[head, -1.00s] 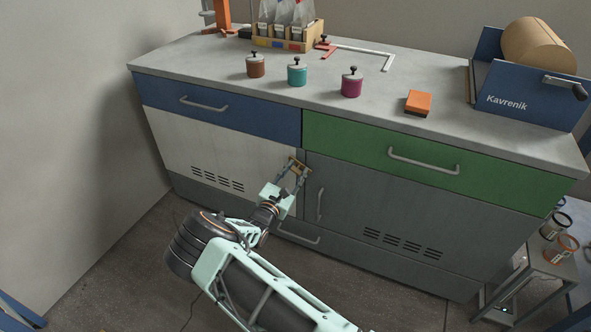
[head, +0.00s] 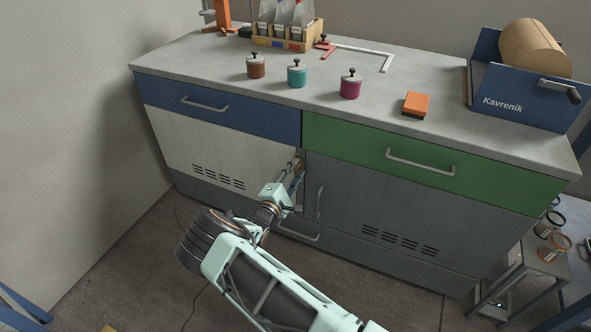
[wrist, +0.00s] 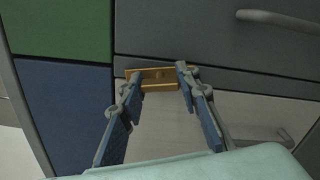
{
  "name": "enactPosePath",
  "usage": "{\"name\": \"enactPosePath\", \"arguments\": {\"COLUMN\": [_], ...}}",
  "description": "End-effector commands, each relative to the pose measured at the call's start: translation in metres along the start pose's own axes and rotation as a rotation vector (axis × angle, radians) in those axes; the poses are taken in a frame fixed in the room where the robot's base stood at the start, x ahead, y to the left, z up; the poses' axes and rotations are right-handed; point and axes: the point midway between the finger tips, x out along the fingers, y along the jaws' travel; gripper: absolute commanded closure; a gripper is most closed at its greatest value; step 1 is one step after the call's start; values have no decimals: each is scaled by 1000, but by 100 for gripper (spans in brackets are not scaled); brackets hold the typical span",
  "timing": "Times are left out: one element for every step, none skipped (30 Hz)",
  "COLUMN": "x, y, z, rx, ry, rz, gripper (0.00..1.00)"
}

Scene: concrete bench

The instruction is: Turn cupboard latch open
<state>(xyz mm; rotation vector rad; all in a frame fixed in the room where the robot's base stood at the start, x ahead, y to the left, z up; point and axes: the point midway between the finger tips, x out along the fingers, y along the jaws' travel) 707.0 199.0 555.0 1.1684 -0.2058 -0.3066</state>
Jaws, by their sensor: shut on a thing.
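The cupboard latch (head: 298,156) is a small brass-coloured piece at the seam between the pale door (head: 225,155) and the grey door (head: 385,200). In the wrist view the latch (wrist: 158,86) lies between my fingertips, its long side running along the seam. My gripper (head: 296,174) is shut on the latch, one finger at each end, as the wrist view of my gripper (wrist: 160,77) shows. In the head view the fingers are seen nearly edge-on and partly hide the latch. Both doors look closed.
Above the doors are a blue drawer (head: 225,110) and a green drawer (head: 420,165) with bar handles. The grey door's handle (head: 319,202) is close to the right of my gripper. A small side table (head: 545,262) stands at the right.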

Motion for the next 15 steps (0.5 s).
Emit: {"name": "enactPosePath", "arguments": {"x": [0, 0, 0, 0, 0, 0, 0, 0, 0, 0, 0, 0, 0, 0, 0], "y": [0, 0, 0, 0, 0, 0, 0, 0, 0, -1, -1, -1, -1, -1, -1], "z": [1, 1, 1, 1, 0, 0, 0, 0, 0, 0, 0, 0, 0, 0, 0], "rx": [30, 48, 72, 88, 104, 122, 134, 145, 159, 167, 175, 185, 190, 195, 199], "ry": [-1, -1, -1, -1, -1, -1, -1, -1, -1, -1, -1, -1, -1, -1, -1], "rz": [-2, -1, -1, -1, -1, -1, -1, -1, -1, -1, -1, -1, -1, -1, -1], "gripper": [94, 94, 94, 94, 94, 94, 94, 94, 94, 94, 94, 94, 94, 94, 94]}}
